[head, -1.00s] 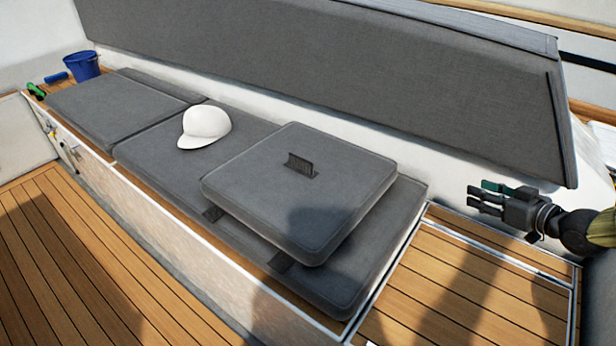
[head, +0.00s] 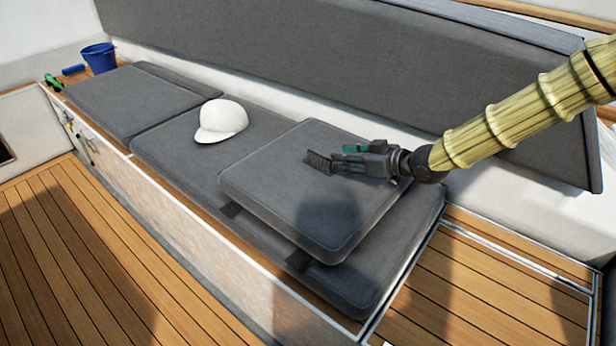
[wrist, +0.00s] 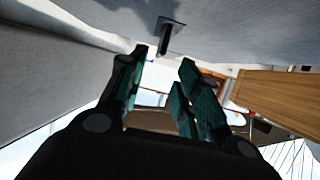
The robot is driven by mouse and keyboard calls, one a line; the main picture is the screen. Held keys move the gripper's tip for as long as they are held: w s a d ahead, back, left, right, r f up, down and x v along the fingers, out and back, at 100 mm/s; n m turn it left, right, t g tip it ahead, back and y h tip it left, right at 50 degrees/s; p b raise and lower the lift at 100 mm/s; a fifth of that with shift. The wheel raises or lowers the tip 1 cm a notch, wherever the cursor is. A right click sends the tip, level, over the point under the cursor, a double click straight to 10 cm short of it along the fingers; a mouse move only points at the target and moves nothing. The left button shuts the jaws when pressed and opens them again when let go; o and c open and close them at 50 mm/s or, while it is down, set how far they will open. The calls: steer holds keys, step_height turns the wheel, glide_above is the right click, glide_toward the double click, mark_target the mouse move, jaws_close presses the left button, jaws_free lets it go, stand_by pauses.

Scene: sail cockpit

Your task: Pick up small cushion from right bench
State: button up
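The small grey square cushion (head: 285,205) lies on the long grey bench cushion (head: 385,255), and a dark strap handle (head: 318,161) stands up from its top. My gripper (head: 340,159) is over the cushion, just right of the handle, with its fingers pointing left towards it. In the wrist view the fingers (wrist: 160,78) are apart with nothing between them. The handle (wrist: 168,35) shows beyond the fingertips, roughly in line with the gap, against the cushion's grey surface (wrist: 240,35). In the head view the fingertips overlap the handle's edge; I cannot tell whether they touch.
A white cap (head: 220,121) lies on the bench left of the small cushion. A blue bucket (head: 99,58) stands at the far left end. The grey backrest (head: 350,75) rises behind the bench. The wooden deck (head: 100,250) in front is clear.

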mark_target(319, 155)
steer(key=b+x, duration=0.1)
steer(key=x, duration=0.8)
steer(key=shift+w+a+f, duration=0.1)
steer(key=shift+w+a, duration=0.15)
steer(key=shift+a, duration=0.05)
jaws_close()
